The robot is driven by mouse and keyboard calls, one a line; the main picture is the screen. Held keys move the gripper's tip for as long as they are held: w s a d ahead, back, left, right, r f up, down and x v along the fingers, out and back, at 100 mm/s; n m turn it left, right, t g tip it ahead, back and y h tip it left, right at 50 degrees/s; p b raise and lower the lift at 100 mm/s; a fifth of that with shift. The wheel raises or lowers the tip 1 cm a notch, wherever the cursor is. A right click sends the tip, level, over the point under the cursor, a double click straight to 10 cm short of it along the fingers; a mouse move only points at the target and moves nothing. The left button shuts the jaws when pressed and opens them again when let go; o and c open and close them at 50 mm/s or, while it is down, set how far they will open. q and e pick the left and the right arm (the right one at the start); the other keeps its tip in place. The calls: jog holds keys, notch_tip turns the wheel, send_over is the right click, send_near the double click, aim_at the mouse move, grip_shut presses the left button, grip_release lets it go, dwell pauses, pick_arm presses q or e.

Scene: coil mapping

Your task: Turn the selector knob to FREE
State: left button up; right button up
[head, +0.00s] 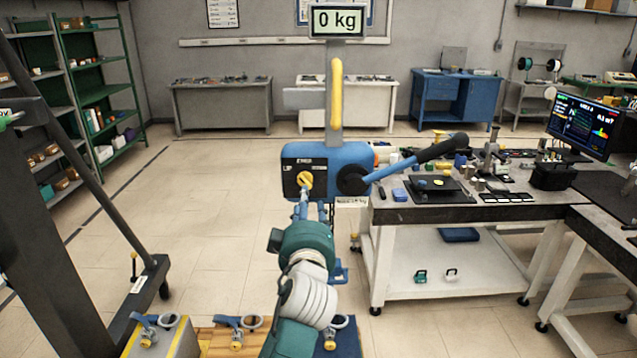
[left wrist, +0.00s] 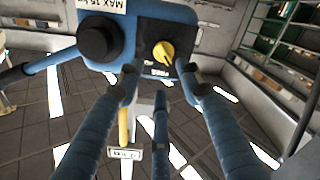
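The yellow selector knob (head: 305,180) sits on a black plate on the front of a blue hoist body (head: 336,158). Small white labels stand above and left of it, too small to read surely. In the left wrist view the knob (left wrist: 163,52) lies beyond my fingertips, its grip slanted. My left gripper (head: 312,205) is just below and in front of the knob. In the left wrist view my left gripper (left wrist: 160,80) has its blue fingers spread, with nothing between them. Contact with the knob is not visible. My right gripper is not in view.
A black-gripped lever (head: 440,149) sticks out right of the hoist body. A yellow handle (head: 336,95) and a "0 kg" display (head: 337,21) stand above it. A cluttered workbench (head: 420,212) is close on the right. A dark frame (head: 45,220) stands at left.

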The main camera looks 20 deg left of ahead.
aim_at(307, 184)
pick_arm(q)
jog(key=p+x, duration=0.2)
jog(key=x, duration=0.5)
jog(key=shift+w+a+p, duration=0.2)
jog(key=shift+w+p, duration=0.1)
jog(key=shift+w, duration=0.05)
jog(key=shift+w+a+f, duration=0.1)
jog(key=shift+w+a, duration=0.1)
jog(key=shift+w, duration=0.45)
jog(key=shift+c, duration=0.5)
grip_shut()
